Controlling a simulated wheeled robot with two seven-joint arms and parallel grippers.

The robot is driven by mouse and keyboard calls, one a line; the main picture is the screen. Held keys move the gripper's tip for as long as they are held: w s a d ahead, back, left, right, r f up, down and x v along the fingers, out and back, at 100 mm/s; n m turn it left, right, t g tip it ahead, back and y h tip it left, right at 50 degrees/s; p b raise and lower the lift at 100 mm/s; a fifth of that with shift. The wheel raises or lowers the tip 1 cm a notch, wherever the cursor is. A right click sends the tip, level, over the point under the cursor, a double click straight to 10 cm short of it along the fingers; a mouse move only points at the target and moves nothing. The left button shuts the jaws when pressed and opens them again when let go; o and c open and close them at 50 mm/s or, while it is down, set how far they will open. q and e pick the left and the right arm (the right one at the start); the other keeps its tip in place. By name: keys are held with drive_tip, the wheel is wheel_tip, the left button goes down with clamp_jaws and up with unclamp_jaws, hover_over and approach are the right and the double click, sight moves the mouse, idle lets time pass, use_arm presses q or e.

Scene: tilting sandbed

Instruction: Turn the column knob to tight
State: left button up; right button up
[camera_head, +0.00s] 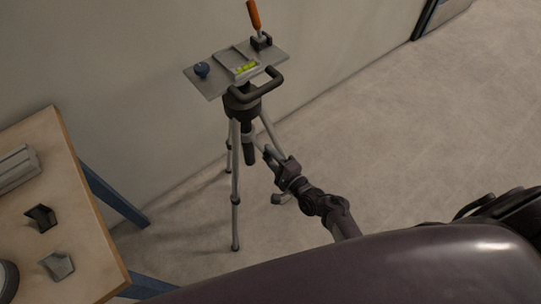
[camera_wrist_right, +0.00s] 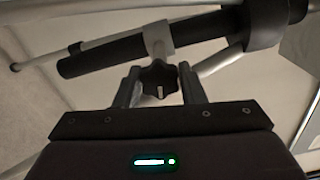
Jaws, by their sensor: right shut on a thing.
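A grey tripod (camera_head: 235,185) stands on the floor near the wall, its dark centre column (camera_head: 249,152) hanging below the head. In the right wrist view the column (camera_wrist_right: 110,55) runs across the top through a pale collar (camera_wrist_right: 158,36). The black lobed column knob (camera_wrist_right: 158,78), with a pale line on its face, sits below that collar. My right gripper (camera_head: 270,155) reaches the column from the right in the head view. Its fingers (camera_wrist_right: 158,88) are on either side of the knob, shut on it. The head view does not show the knob clearly. My left gripper is not in view.
A wooden table (camera_head: 85,225) with small dark blocks stands at the left. Floor right of the tripod is clear.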

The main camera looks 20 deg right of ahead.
drive_tip(key=o, duration=0.9)
drive_tip(key=v, duration=0.7)
drive_tip(key=shift+s+d, duration=0.15)
drive_tip(key=shift+s, duration=0.2)
drive_tip(key=s+a+f+n+g+h+p, duration=0.1)
drive_tip(key=s+f+n+g, duration=0.35)
drive_tip(key=f, duration=0.35)
drive_tip(key=s+a+f+n+g+h+p, duration=0.1)
drive_tip(key=s+a+f+n+g+p, duration=0.2)
drive_tip(key=s+f, duration=0.45)
drive_tip(key=s+d+f+n+g+h, duration=0.1)
drive_tip(key=s+d+f+n+g, duration=0.1)
drive_tip(key=s, duration=0.5)
drive_tip(key=s+d+f+n+g+h, duration=0.1)
drive_tip(key=s+d+f+n+g, duration=0.2)
drive_tip(key=s+f+n, duration=0.2)
drive_tip(key=s+d+f+n+g+h, duration=0.2)
drive_tip(key=s+d+f+n+g, duration=0.1)
drive_tip(key=s, duration=0.6)
drive_tip(key=shift+s+d+f+n+g, duration=0.1)
drive_tip(key=shift+s+f+n+g, duration=0.15)
drive_tip(key=shift+f, duration=0.35)
drive_tip(key=shift+s+d+f+n, duration=0.15)
drive_tip(key=shift+f+n, duration=0.15)
drive_tip(key=shift+f, duration=0.25)
